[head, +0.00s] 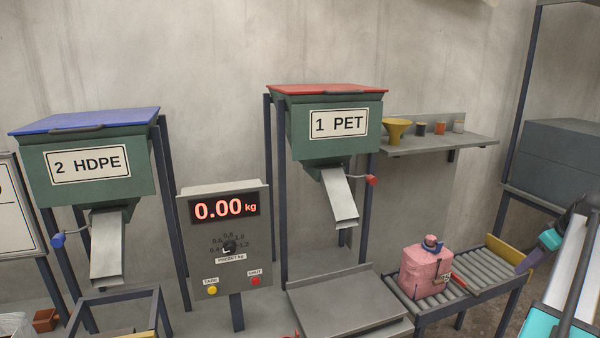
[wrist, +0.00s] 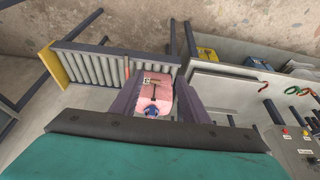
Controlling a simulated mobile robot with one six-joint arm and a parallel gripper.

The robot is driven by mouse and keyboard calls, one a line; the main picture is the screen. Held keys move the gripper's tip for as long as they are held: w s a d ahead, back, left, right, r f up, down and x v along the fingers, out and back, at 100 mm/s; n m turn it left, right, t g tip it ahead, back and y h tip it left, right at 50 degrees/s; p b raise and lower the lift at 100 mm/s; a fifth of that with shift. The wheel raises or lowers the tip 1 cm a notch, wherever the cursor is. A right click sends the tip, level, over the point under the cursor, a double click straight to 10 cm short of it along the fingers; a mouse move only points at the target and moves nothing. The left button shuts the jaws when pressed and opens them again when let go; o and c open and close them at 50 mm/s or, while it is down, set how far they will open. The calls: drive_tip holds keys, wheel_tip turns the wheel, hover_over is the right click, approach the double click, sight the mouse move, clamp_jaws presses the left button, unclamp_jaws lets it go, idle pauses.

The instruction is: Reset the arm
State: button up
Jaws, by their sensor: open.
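My gripper (wrist: 158,82) shows in the wrist view as two dark purple fingers, spread apart with nothing held between them. A pink jug (wrist: 153,98) with a blue cap appears between the fingers in that picture, beyond them. In the head view the pink jug (head: 426,272) stands upright on a roller conveyor (head: 478,268). Part of my arm, teal and purple, comes in at the right edge of the head view, right of the jug and apart from it. The fingertips are not clear in the head view.
Two green hoppers, 2 HDPE (head: 90,178) and 1 PET (head: 335,130), stand at left and middle with chutes. A scale display (head: 225,208) reads 0.00 kg. A wall shelf (head: 440,145) holds a yellow funnel (head: 397,130) and small cups. A grey platform (head: 345,300) adjoins the conveyor.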

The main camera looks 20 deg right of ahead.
drive_tip(key=w+a+f+g+y, duration=0.1)
drive_tip(key=w+a+f, duration=0.4)
drive_tip(key=a+f, duration=0.4)
drive_tip(key=w+a+f+g+y, duration=0.1)
drive_tip(key=w+a+f, duration=0.55)
drive_tip(key=f, duration=0.35)
drive_tip(key=w+a+f+g, duration=0.2)
drive_tip(key=a+f, duration=1.5)
drive_tip(key=a, duration=0.4)
drive_tip(key=s+a+f+g, duration=0.2)
drive_tip(key=s+a+f, duration=0.4)
drive_tip(key=a, duration=0.5)
drive_tip(key=s+a+f+g, duration=0.1)
drive_tip(key=s+a+f, duration=0.2)
drive_tip(key=a+f, duration=0.6)
drive_tip(key=s+a+f+g+h, duration=0.1)
drive_tip(key=s+a+f, duration=0.2)
drive_tip(key=s+a, duration=0.3)
drive_tip(key=s+a+f+g+h, duration=0.1)
drive_tip(key=s+a+f+g, duration=0.1)
drive_tip(key=s+a, duration=0.5)
drive_tip(key=s, duration=0.4)
drive_tip(key=shift+s+f, duration=0.35)
drive_tip(key=shift+f, duration=0.05)
